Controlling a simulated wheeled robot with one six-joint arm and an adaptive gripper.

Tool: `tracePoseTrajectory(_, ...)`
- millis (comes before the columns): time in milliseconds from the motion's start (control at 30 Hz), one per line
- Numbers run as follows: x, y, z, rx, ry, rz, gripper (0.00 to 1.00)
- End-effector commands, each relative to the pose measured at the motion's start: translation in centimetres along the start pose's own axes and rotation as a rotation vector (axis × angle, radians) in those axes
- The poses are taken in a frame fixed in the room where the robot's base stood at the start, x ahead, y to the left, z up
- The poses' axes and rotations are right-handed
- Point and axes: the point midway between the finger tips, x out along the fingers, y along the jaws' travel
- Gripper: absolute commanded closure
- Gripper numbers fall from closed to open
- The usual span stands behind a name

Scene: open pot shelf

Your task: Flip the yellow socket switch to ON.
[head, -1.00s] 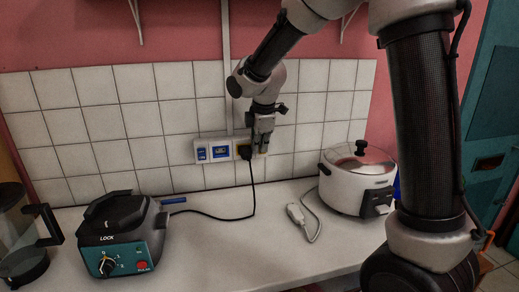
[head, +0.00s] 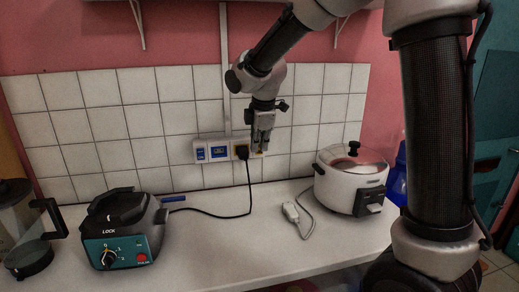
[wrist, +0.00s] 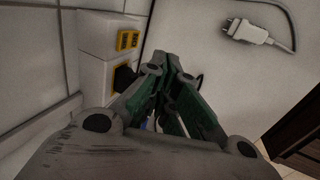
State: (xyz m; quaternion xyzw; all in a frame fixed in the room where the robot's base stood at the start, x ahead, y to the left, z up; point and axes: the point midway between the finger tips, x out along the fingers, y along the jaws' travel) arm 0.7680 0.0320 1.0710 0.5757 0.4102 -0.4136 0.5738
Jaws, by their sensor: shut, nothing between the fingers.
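The white socket strip (head: 200,152) is fixed low on the tiled wall. Blue modules are on its left, and the yellow socket (head: 240,151) is right of them with a black plug in it. In the wrist view a yellow switch panel (wrist: 128,40) sits beside the yellow socket, where the black plug (wrist: 124,76) shows. Its on or off position is too small to tell. My gripper (head: 262,147) is shut and empty in front of the strip's right end, partly covering it. In the wrist view the closed fingertips (wrist: 168,60) are beside the plug, apparently apart from the switch.
A teal-fronted appliance (head: 122,252) stands left, with a black cable running to the plug. A white rice cooker (head: 345,188) stands right. A loose white plug (head: 291,211) lies on the counter (head: 225,240). A glass jug (head: 25,235) is far left.

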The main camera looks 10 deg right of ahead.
Motion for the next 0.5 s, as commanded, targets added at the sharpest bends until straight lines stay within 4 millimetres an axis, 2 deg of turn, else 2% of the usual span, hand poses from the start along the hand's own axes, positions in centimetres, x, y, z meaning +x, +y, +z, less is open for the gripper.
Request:
tracePoseTrajectory(400,-6.5,0.1,-0.1,0.000,0.002,0.005,1.00)
tracePoseTrajectory(500,-7.4,0.1,0.0,0.000,0.001,0.003,1.00)
